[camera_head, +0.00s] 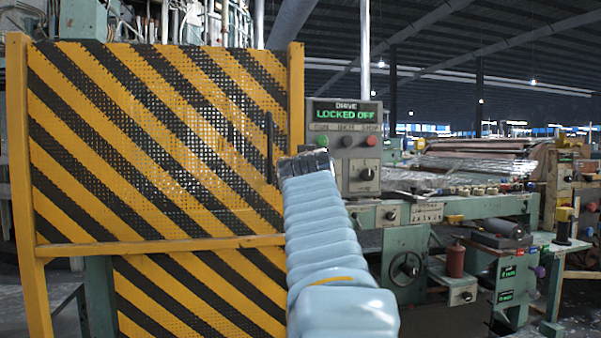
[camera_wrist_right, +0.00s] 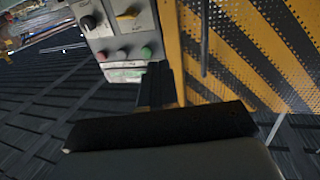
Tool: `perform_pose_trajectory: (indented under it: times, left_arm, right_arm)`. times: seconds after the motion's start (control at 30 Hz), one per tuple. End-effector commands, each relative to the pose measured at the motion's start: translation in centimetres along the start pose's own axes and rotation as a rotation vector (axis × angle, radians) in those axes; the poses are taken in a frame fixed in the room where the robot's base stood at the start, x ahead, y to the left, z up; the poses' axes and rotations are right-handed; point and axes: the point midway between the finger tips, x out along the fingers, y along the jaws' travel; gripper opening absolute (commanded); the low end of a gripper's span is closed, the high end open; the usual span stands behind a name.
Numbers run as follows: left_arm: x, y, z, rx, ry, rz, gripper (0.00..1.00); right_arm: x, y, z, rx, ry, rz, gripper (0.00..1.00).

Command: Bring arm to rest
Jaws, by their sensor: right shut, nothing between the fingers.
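My right arm (camera_head: 328,235), in a pale blue ribbed sleeve, reaches forward from the bottom of the head view. Its dark wrist end (camera_head: 305,163) overlaps the right edge of the striped guard and the left edge of the control panel; the fingers cannot be made out there. In the right wrist view my right gripper (camera_wrist_right: 155,85) shows as dark fingers, shut and empty, with the panel and guard beyond. I cannot tell its exact gap to them. My left gripper is not in view.
The yellow-and-black perforated guard (camera_head: 150,140) fills the left, with a dark upright bar (camera_head: 270,148) near its right edge. The control panel (camera_head: 345,150) reads "DRIVE LOCKED OFF" and has coloured buttons. A green machine bench (camera_head: 480,208) with a handwheel (camera_head: 406,267) stands right.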

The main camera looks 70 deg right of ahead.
Motion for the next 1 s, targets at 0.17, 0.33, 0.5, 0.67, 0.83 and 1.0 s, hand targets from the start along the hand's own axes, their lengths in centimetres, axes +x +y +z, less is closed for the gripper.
perform_pose_trajectory:
  times: [0.17, 0.33, 0.5, 0.67, 0.83, 1.0]
  left_arm:
    - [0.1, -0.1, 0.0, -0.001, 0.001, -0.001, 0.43]
    - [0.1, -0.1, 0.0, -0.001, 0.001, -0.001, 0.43]
    - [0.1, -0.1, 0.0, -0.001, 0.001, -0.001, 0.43]
    - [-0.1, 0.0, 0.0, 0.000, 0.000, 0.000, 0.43]
    - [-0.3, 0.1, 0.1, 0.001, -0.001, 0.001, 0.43]
    - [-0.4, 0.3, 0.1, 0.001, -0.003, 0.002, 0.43]
  right_arm:
    - [-0.9, 0.2, 0.1, 0.001, -0.002, 0.000, 0.00]
    - [-0.9, 0.2, 0.1, 0.000, -0.002, 0.000, 0.00]
    - [1.2, -1.4, 2.6, 0.003, -0.048, -0.041, 0.00]
    - [6.3, -7.4, 11.2, 0.006, -0.187, -0.170, 0.00]
    - [9.3, -16.4, 23.0, 0.004, -0.367, -0.339, 0.00]
    - [8.0, -25.5, 35.0, -0.011, -0.547, -0.500, 0.00]
